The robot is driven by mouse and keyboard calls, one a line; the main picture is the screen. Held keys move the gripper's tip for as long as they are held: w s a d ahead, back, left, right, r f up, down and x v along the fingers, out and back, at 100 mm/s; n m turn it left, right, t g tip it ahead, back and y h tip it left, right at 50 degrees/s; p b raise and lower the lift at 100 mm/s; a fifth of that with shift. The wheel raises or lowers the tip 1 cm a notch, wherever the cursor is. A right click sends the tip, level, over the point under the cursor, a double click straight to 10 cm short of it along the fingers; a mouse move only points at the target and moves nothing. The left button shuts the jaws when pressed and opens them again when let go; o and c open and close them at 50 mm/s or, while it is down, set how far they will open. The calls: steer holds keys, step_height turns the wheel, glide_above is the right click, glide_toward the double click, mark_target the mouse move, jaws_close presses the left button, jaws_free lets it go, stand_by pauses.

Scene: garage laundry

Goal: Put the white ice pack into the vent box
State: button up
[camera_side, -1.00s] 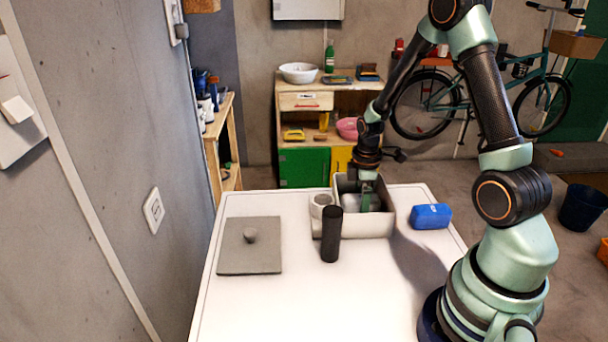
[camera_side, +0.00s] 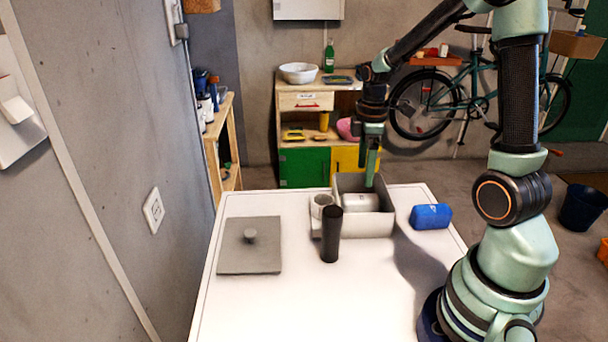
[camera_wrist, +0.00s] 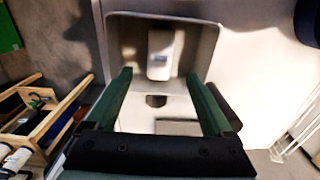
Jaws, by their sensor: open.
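The white ice pack (camera_side: 361,202) lies inside the grey open-topped vent box (camera_side: 372,226) on the white table. In the wrist view the ice pack (camera_wrist: 160,54) rests on the floor of the vent box (camera_wrist: 118,45), inside its walls. My gripper (camera_side: 371,168) is above the box, pointing down, with its fingers near the rim height. In the wrist view my gripper (camera_wrist: 158,73) has its two green fingers wide apart with nothing between them. The ice pack is clear of the fingers. The box's front wall partly hides the ice pack in the side view.
A light cup (camera_side: 320,203) and a black cylinder (camera_side: 331,236) stand at the box's left side. A grey square lid with a knob (camera_side: 249,258) lies flat at the table's left. A blue pack (camera_side: 431,217) lies right of the box. The front of the table is clear.

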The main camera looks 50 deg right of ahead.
steer(key=s+a+r+m+t, duration=0.2)
steer(key=a+r+m, duration=0.2)
steer(key=a+r, duration=0.2)
steer(key=s+a+r+m+t, duration=0.2)
steer(key=a+r, duration=0.4)
steer(key=a, duration=0.4)
steer(key=m+t, duration=0.1)
steer(key=m, duration=0.1)
steer(key=shift+s+r+m+t, duration=0.3)
steer(key=shift+r, duration=0.1)
